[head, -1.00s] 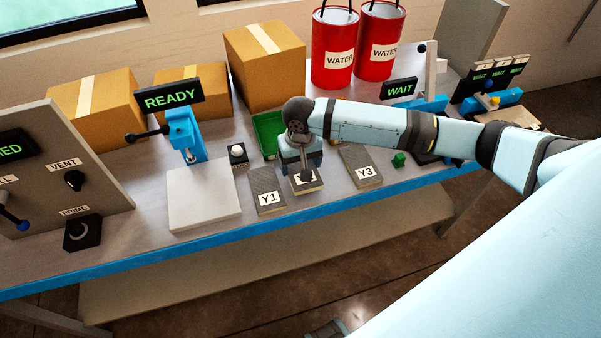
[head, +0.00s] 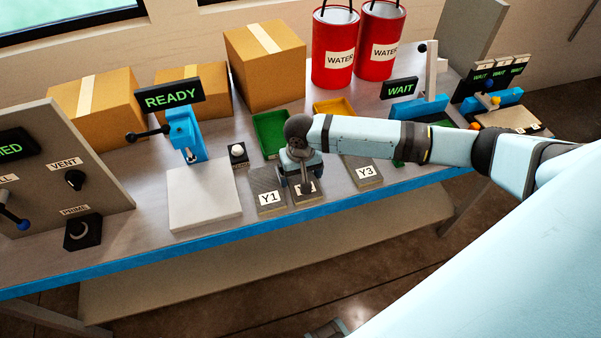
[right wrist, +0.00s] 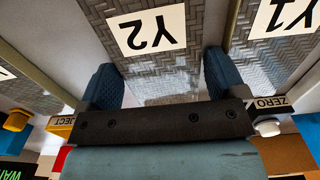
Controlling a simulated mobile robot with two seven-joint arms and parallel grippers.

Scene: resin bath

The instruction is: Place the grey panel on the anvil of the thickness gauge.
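Three grey woven-looking panels lie in a row on the bench: Y1 (head: 268,199), Y2 (head: 308,198) and Y3 (head: 366,172). My right gripper (head: 305,188) points down at Y2 and partly covers its label. In the right wrist view, its two fingers (right wrist: 160,85) are apart, at opposite sides of panel Y2 (right wrist: 150,60); whether they touch its edges is unclear. What looks like the thickness gauge (head: 185,135) is blue, with a lever and a sign reading READY. A pale square plate (head: 203,198), apparently its anvil, is bare.
A button box (head: 238,153), a green tray (head: 270,134) and a yellow tray (head: 334,107) stand behind the panels. Cardboard boxes (head: 265,65) and red WATER buckets (head: 333,47) line the back. A control panel (head: 70,160) is at left.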

